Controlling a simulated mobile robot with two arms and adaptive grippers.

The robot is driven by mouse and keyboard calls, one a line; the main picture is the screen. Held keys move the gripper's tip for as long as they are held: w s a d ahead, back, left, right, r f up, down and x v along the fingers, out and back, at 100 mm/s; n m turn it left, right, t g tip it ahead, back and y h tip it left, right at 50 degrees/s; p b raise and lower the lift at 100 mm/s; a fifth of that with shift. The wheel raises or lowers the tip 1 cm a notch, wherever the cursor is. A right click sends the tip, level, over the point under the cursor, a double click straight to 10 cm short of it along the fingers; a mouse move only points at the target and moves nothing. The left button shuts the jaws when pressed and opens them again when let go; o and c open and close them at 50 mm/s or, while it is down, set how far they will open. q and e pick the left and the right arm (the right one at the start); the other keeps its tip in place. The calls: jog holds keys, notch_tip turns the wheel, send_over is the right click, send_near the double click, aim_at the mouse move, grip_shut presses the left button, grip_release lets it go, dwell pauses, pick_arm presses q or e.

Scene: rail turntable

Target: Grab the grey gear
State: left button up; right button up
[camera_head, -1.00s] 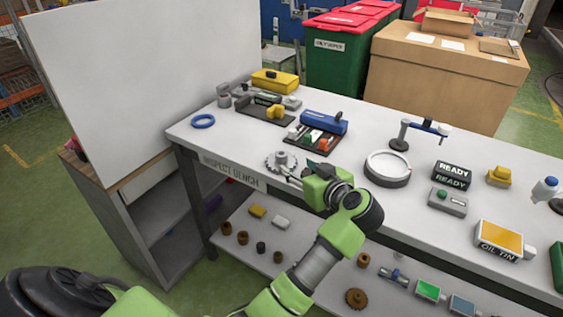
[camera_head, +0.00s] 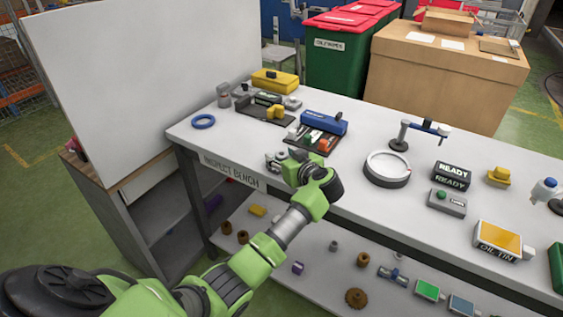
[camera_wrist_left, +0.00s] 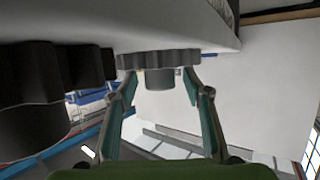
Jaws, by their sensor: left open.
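The grey gear (camera_head: 273,160) lies on the white bench top near its front edge, mostly hidden behind my left gripper (camera_head: 289,166) in the head view. In the left wrist view the toothed grey gear (camera_wrist_left: 158,62) and its round hub show against the bench surface, between and just beyond the fingertips. The two fingers of my left gripper (camera_wrist_left: 160,98) are spread apart there, one on each side of the hub. I cannot tell whether either finger touches it. My right gripper is not in view.
A blue ring (camera_head: 203,121) lies to the left on the bench. A dark tray of coloured parts (camera_head: 313,143) and a round white-faced dial (camera_head: 387,166) stand behind and right of the gripper. A large dark shape (camera_wrist_left: 45,85) fills the wrist view's left side.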

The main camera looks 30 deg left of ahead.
pick_arm(q)
jog(key=shift+w+a+f, duration=0.1)
jog(key=shift+w+a, duration=0.05)
jog(key=shift+a, duration=0.05)
grip_shut()
jog(key=shift+r, duration=0.2)
